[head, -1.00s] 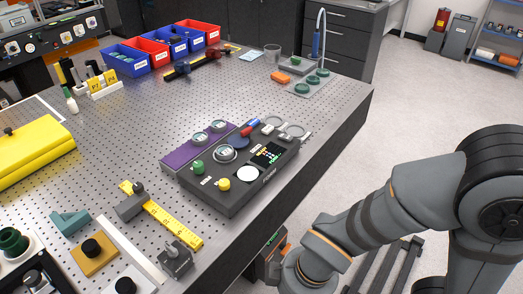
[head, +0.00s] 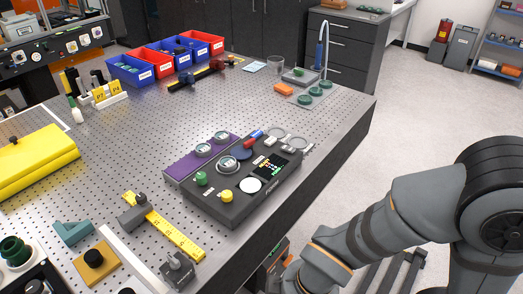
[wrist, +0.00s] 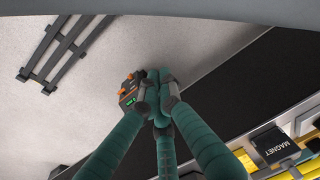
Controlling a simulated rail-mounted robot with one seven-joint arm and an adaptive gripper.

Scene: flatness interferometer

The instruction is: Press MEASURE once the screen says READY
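The black instrument box (head: 240,208) stands on the perforated table. It carries a small dark screen (head: 272,166) with coloured marks too small to read, a green button (head: 201,179), a yellow button (head: 226,196) and a white disc (head: 249,185). The button labels are unreadable, so I cannot tell which one is MEASURE. My gripper (wrist: 158,80) shows in the wrist view as three teal fingers with dark tips drawn together, with nothing visible held. It points toward the floor beside the table, apart from the instrument. In the head view the gripper is out of frame below.
An orange and black device with a green display (wrist: 129,92) lies beyond my fingertips. A dark rack (wrist: 62,48) lies on the floor. On the table, a yellow ruler bar (head: 175,232) lies in front of the instrument, and a purple strip (head: 185,167) lies behind it.

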